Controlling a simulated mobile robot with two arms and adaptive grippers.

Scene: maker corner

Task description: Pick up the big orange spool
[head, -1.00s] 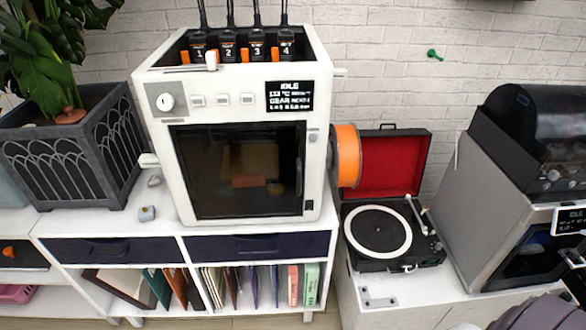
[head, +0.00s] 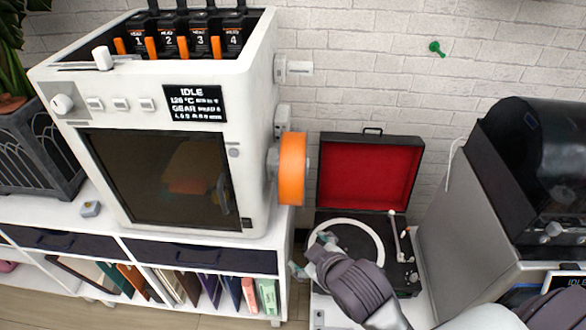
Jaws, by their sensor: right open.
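My right gripper (head: 304,256) comes in from the lower right, over the left front of the record player. It is open and empty, below the spool and apart from it in the picture. My left gripper is not in view.
A record player (head: 371,170) with its red-lined lid up stands right of the printer. A grey machine (head: 455,200) stands further right. A white shelf (head: 100,235) with drawers and folders is under the printer. A brick wall (head: 380,60) is behind.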

